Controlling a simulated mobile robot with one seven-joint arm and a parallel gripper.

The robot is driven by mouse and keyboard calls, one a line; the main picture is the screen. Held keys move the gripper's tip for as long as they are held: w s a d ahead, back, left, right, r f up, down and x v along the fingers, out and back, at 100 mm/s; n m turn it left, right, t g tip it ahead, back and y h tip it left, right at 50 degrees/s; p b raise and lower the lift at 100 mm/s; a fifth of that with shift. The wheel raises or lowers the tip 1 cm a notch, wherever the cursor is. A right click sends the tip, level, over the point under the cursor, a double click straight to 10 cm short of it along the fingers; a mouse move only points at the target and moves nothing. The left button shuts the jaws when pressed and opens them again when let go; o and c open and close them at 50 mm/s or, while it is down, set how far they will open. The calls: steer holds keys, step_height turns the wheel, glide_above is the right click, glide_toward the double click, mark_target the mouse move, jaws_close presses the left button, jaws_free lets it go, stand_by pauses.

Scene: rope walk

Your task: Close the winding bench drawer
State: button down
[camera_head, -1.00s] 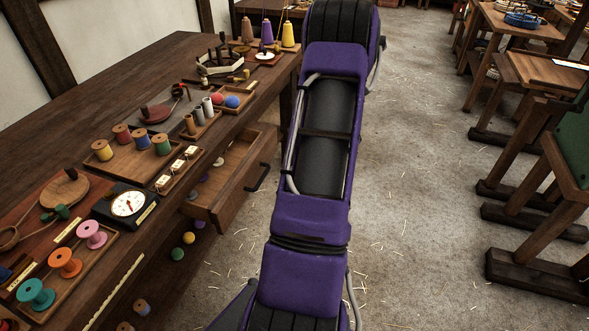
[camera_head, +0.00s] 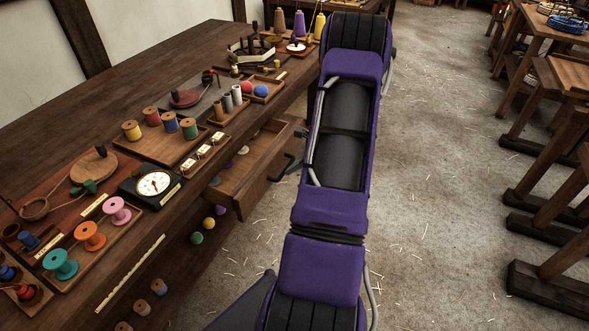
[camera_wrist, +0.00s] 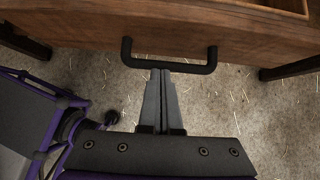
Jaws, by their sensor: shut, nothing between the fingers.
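The winding bench drawer (camera_head: 262,172) stands pulled out from the bench's front in the head view. A few small round things lie inside it. Its dark bar handle (camera_head: 283,170) is on its front face. In the wrist view the drawer's wooden front (camera_wrist: 225,38) spans the top, with the black handle (camera_wrist: 170,65) across the middle. My gripper (camera_wrist: 161,72) is shut and empty, its fingertips at the handle's bar; I cannot tell whether they touch it. In the head view my purple arm hides most of the gripper.
The winding bench (camera_head: 150,75) runs along the left, its top holding spool trays, a dial (camera_head: 154,184) and cones of thread. Several spools lie on a lower level beneath. Wooden stands (camera_head: 545,200) line the right. The straw-strewn floor (camera_head: 430,200) between is clear.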

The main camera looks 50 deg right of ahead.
steer(key=w+a, duration=0.1)
steer(key=w, duration=0.3)
steer(key=w+a, duration=0.2)
steer(key=w, duration=0.3)
steer(key=w+a, duration=0.1)
steer(key=w, duration=0.3)
steer(key=shift+w+a, duration=0.2)
steer(key=shift+a, duration=0.05)
